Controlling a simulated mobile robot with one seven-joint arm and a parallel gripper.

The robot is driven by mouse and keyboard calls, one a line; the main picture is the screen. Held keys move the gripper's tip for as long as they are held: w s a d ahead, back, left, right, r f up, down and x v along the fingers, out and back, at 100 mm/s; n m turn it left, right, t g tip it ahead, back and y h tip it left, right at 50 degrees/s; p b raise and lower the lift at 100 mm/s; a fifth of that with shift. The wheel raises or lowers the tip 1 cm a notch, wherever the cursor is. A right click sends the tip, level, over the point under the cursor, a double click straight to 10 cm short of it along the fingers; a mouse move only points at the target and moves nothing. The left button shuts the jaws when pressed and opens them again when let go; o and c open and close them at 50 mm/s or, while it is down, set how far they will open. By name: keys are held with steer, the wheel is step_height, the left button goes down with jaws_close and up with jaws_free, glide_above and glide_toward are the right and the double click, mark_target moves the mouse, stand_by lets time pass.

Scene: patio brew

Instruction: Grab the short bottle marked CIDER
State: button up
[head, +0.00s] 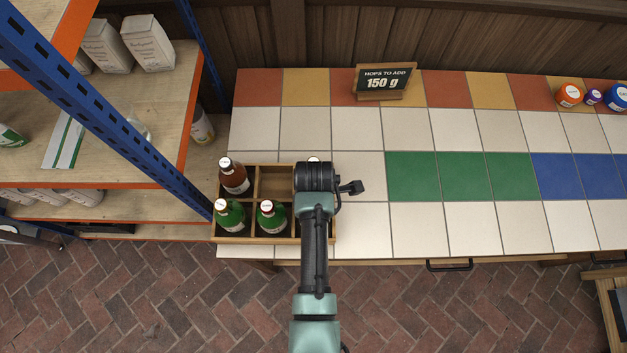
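A wooden divided crate (275,167) stands at the left end of the tiled counter. A brown bottle (235,180) is in its back left compartment. Two green bottles stand in the front row, one at the left (230,217) and one in the middle (271,218). The back middle compartment looks empty. A pale cap (313,159) just shows behind my gripper (315,178); its bottle is hidden. I cannot read CIDER on any label. My gripper is over the crate's right side, seen from above, and its fingers are hidden.
A blue and orange shelf rack (130,120) with boxes and jars rises close on the left. Small orange, purple and blue jars (594,96) are at the far right. The counter's middle is clear.

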steer(key=shift+f, duration=0.1)
jaws_close()
stand_by(0.5)
